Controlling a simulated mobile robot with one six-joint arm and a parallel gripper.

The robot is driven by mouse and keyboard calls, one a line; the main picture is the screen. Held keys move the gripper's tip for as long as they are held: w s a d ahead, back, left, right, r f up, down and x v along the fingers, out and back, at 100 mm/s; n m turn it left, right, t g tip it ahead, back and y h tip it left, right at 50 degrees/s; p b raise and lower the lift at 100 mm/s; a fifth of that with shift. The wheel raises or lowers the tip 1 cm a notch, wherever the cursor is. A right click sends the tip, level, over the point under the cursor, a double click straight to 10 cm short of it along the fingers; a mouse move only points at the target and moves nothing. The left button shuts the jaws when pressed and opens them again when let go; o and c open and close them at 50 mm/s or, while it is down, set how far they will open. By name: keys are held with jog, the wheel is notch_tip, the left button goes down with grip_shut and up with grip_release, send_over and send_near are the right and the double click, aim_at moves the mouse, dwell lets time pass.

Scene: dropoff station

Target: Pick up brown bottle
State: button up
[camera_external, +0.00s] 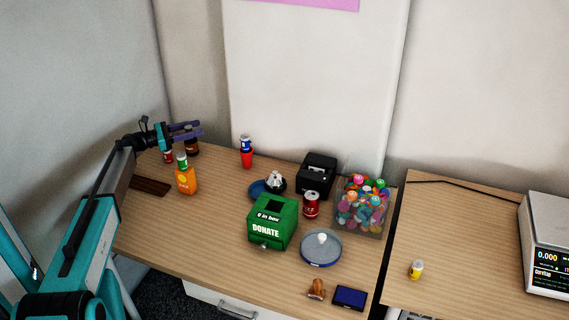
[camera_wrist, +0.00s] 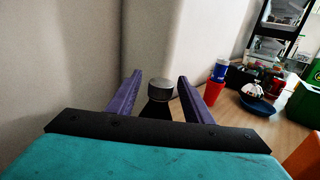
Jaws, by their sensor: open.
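The brown bottle (camera_external: 192,147) stands upright at the far left corner of the desk, a dark bottle partly hidden behind my gripper. My gripper (camera_external: 196,130) is open with purple fingers and reaches over it from the left. In the wrist view the dark bottle with its grey cap (camera_wrist: 160,90) is between the two purple fingers of my gripper (camera_wrist: 158,95). The cap shows clear of both fingers. The lower part of the bottle is hidden by the gripper's black front edge.
A red cup (camera_external: 246,159) stands to the right. Farther right are a green donation box (camera_external: 272,225) and a clear bin (camera_external: 362,212). A wall is behind.

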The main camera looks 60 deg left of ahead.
jog(key=shift+w, duration=1.05)
grip_shut()
